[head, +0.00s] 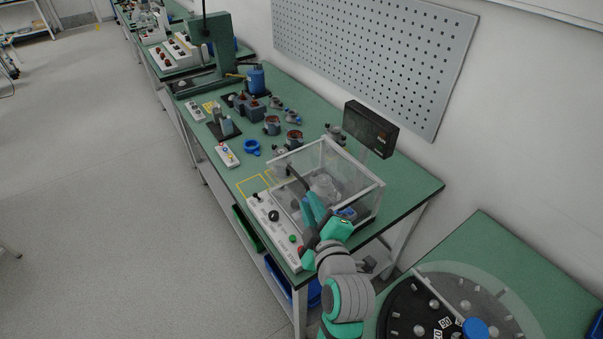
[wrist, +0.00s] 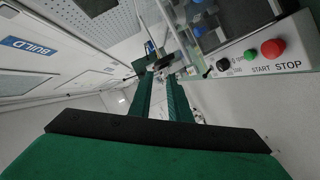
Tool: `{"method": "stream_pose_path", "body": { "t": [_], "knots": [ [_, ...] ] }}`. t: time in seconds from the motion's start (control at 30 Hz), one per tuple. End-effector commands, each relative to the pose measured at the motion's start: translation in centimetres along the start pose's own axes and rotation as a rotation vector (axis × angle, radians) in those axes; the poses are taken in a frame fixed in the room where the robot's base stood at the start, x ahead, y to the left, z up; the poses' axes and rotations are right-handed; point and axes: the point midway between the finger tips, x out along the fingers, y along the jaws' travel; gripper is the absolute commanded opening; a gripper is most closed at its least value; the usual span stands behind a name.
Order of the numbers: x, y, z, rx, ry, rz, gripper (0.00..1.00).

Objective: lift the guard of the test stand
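The test stand is on the green bench in the head view. Its clear, pale-framed guard (head: 357,169) appears down over the fixture inside. A dark bar, apparently the guard's handle (head: 297,178), is at its front left side. My gripper (head: 311,203) is at the stand's front, its teal fingers close to the lower end of this bar. In the wrist view my fingers (wrist: 162,82) are apart with a gap between them, and a dark part lies at their tips. I cannot tell whether they touch it. The control panel (head: 263,214) also shows in the wrist view (wrist: 282,63).
The panel carries a red STOP button (wrist: 273,48) and a green START button (wrist: 250,55) near my fingers. A display (head: 371,128) stands behind the guard. Motor parts and a blue ring (head: 252,148) lie farther along the bench. A round dial table (head: 430,310) is at lower right.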

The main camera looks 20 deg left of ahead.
Motion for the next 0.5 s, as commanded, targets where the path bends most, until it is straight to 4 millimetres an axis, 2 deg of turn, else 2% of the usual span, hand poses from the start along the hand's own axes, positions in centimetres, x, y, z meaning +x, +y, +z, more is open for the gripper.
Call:
{"method": "stream_pose_path", "body": {
  "t": [0.17, 0.27, 0.5],
  "knots": [
    [0.6, 0.5, -0.5, -0.026, 0.011, -0.007, 0.17],
    [1.6, 0.5, -0.4, -0.025, 0.01, -0.008, 0.17],
    [5.8, 0.5, -0.5, -0.024, 0.01, -0.007, 0.17]
  ]
}}
